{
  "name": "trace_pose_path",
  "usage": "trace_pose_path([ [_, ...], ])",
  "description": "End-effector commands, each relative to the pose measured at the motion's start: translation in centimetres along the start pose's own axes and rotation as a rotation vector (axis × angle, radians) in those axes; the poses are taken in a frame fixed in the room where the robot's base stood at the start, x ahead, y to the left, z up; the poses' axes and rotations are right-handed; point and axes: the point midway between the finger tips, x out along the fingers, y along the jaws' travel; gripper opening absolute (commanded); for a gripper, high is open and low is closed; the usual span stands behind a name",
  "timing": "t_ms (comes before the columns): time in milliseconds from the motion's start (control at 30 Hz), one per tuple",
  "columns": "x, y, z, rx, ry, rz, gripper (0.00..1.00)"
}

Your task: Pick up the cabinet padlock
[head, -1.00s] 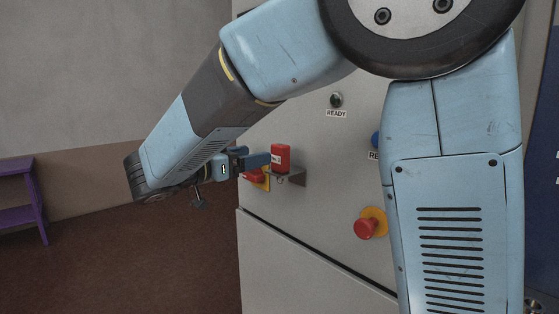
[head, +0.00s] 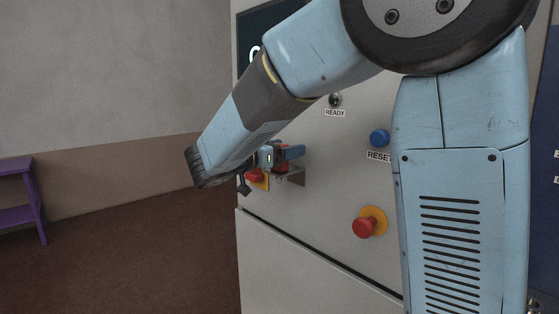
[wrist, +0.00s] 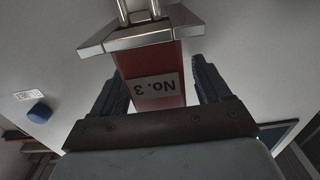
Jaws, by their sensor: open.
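The padlock (wrist: 150,65) has a red body with a "No. 3" label, upside down in the wrist view. It sits at a grey metal bracket (wrist: 140,36) on the cabinet front; the bracket also shows in the head view (head: 294,178). Two metal bars stick out past the bracket; I cannot tell whether they are its shackle. My gripper (wrist: 158,86) is open, with one finger on each side of the red body. Small gaps show beside the fingers. In the head view my gripper (head: 288,154) hides most of the padlock.
A red rotary handle (head: 255,175) on a yellow plate is close to the left of my gripper. The cabinet also carries a red emergency button (head: 364,227), a blue RESET button (head: 379,138) and a READY lamp (head: 335,100). A purple shelf (head: 18,215) stands far left.

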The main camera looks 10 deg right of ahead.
Motion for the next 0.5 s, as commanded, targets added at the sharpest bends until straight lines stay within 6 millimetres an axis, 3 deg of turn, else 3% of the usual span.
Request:
trace_pose_path([
  [267,0.23,-0.02,0.0,0.0,0.0,-0.001,0.76],
  [500,0.24,-0.01,0.0,0.0,0.0,0.0,0.53],
])
